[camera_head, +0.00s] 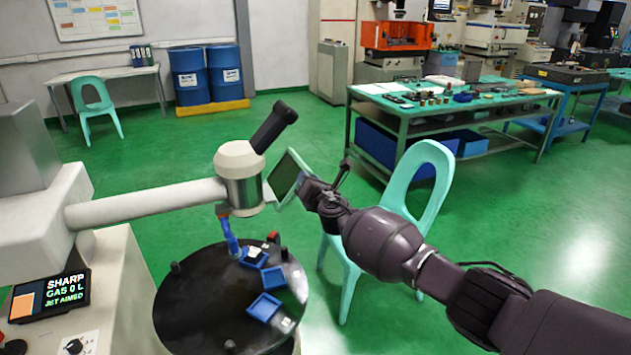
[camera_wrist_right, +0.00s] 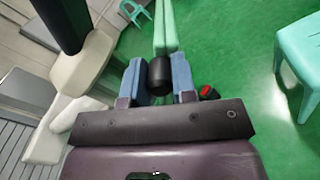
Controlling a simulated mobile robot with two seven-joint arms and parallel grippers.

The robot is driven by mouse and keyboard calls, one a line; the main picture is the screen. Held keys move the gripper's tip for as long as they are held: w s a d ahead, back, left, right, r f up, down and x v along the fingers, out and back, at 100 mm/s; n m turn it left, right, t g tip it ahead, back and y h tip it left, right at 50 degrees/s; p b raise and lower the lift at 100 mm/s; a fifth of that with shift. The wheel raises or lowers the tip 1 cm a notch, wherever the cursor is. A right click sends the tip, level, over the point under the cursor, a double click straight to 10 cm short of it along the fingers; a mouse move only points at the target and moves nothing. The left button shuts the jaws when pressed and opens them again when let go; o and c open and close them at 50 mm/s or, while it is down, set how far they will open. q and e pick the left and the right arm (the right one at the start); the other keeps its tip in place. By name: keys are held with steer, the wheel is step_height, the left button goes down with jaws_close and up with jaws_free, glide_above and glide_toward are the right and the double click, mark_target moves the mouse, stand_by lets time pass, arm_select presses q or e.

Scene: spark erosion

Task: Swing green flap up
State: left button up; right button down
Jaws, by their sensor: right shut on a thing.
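The green flap (camera_head: 285,177) is a tilted panel with a pale green edge and a darker face, at the right side of the white and metal machine head (camera_head: 241,178). My right gripper (camera_head: 309,190) comes in from the right and meets the flap at its right edge. In the right wrist view, the blue fingers (camera_wrist_right: 160,82) stand either side of a black knob (camera_wrist_right: 160,70) and are shut on it. The flap shows edge-on beyond the knob (camera_wrist_right: 165,28). My left gripper is not in view.
Below the machine head is a round black table (camera_head: 200,300) with blue trays (camera_head: 263,307). A pale green chair (camera_head: 425,180) stands close behind my right arm. A green-topped workbench (camera_head: 430,105) is farther back.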

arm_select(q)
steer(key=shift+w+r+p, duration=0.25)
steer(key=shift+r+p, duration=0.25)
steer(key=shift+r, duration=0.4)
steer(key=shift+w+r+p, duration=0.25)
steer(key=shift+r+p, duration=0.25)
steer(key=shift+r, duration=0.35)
arm_select(e)
steer(key=shift+s+a+r+n, duration=0.2)
steer(key=shift+a+r+n, duration=0.25)
steer(key=shift+a+n, duration=0.3)
steer(key=shift+s+a+r+n, duration=0.2)
steer(key=shift+a+r+n, duration=0.2)
steer(key=shift+a+n, duration=0.3)
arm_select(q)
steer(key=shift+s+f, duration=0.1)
arm_select(e)
steer(key=shift+d, duration=0.1)
steer(key=c, duration=0.9)
jaws_free()
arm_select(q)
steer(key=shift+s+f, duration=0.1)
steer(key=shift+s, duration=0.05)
